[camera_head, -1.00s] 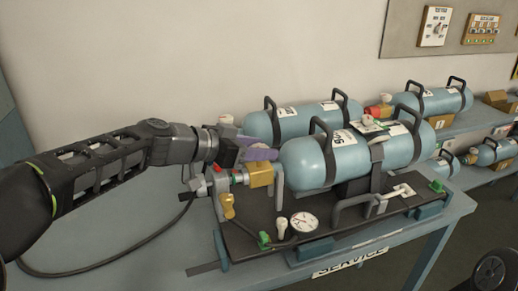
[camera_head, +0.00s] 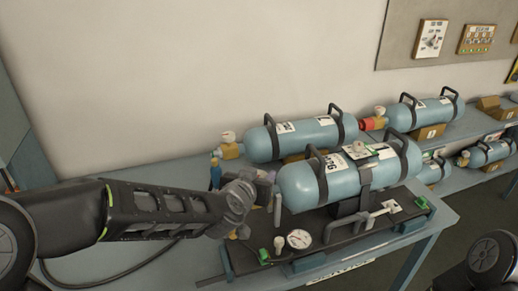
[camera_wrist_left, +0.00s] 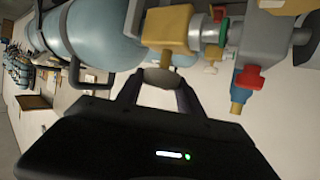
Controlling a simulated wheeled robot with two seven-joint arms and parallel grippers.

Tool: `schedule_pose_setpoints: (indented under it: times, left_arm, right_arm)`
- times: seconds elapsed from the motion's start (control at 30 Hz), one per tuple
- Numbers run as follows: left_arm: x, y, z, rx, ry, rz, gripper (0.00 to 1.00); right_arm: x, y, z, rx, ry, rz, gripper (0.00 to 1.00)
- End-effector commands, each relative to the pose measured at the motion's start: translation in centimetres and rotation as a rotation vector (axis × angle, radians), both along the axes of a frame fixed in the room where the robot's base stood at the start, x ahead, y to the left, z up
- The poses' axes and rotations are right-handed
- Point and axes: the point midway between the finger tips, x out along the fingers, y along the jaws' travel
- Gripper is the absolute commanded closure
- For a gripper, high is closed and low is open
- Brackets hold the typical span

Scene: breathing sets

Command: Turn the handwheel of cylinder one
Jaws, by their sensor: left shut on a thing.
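The front blue cylinder (camera_head: 350,178) lies on a dark board (camera_head: 300,246) on the bench; it also shows in the left wrist view (camera_wrist_left: 100,35). Its yellow valve block (camera_wrist_left: 168,28) carries a short stem to a pale round handwheel (camera_wrist_left: 165,77). My left gripper (camera_head: 266,180) is at the left end of this cylinder. In the left wrist view its fingers (camera_wrist_left: 160,84) are on both sides of the handwheel, shut on it. In the head view my wrist hides the valve and handwheel. My right gripper is not in view.
Beside the valve is a grey fitting with a red knob (camera_wrist_left: 249,77) and a blue nozzle (camera_wrist_left: 239,100). A gauge (camera_head: 299,239) and a green-based post (camera_head: 279,246) stand on the board close to my wrist. Another cylinder (camera_head: 300,138) lies behind.

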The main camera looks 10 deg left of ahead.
Motion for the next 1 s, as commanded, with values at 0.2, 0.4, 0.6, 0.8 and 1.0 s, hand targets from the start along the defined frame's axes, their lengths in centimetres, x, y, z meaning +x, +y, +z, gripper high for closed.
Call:
schedule_pose_setpoints:
  times: [0.2,0.4,0.6,0.8,1.0]
  left_arm:
    - [-0.1,-0.4,0.4,0.001,0.004,0.158,0.97]
    - [0.0,-0.2,0.1,0.001,0.001,0.292,0.97]
    - [0.0,-0.1,0.0,0.003,0.001,0.366,0.97]
    - [-0.1,0.0,-0.1,0.004,0.001,0.39,0.97]
    - [-0.1,0.0,-0.1,0.004,0.001,0.39,0.97]
  right_arm:
    - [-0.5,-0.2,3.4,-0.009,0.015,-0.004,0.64]
    - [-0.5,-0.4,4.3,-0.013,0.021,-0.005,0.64]
    - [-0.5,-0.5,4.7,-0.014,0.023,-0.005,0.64]
    - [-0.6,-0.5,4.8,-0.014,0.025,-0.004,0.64]
    - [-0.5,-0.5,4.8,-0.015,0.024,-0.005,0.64]
